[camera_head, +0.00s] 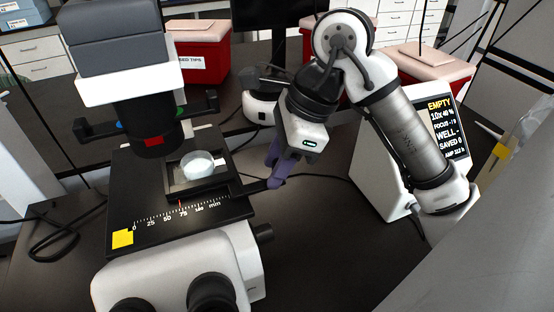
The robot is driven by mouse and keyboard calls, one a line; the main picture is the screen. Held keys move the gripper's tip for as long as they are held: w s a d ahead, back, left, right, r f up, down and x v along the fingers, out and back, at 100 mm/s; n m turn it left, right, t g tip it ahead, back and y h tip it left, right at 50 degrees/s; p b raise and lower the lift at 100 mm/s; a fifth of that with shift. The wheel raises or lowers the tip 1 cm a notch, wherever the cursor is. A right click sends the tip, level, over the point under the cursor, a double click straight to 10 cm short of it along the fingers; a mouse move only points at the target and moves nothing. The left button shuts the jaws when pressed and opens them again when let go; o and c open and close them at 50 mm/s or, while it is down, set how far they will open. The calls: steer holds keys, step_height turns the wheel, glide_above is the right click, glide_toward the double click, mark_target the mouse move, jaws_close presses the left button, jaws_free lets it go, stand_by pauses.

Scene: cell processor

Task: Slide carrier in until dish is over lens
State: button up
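The dark carrier (224,188) lies on the microscope's black stage and holds a clear round dish (198,164) with pale contents. The dish is to the right of the black lens barrel (152,140) with the red mark, not under it. A red pointer on the carrier's front edge is near 75 on the white mm scale (182,215). My gripper (274,181), with purple fingers, is at the carrier's handle on the right side. The fingers look closed around the handle's end; the exact contact is partly hidden.
A yellow tag (122,239) is at the stage's front left corner. A screen (441,125) reading EMPTY stands at right behind my arm. Red bins (197,56) stand at the back. Dark cables lie on the bench on both sides.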

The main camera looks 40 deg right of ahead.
mark_target(244, 187)
jaws_close()
steer(key=shift+a, duration=0.1)
steer(key=a+b, duration=0.1)
steer(key=a, duration=0.1)
steer(key=w+a+b, duration=0.1)
steer(key=shift+a+f, duration=0.1)
steer(key=shift+a, duration=0.25)
steer(key=shift+w+a, duration=0.15)
steer(key=shift+a, duration=0.25)
steer(key=shift+o, duration=1)
jaws_free()
steer(key=shift+d+r, duration=0.1)
steer(key=shift+r, duration=0.1)
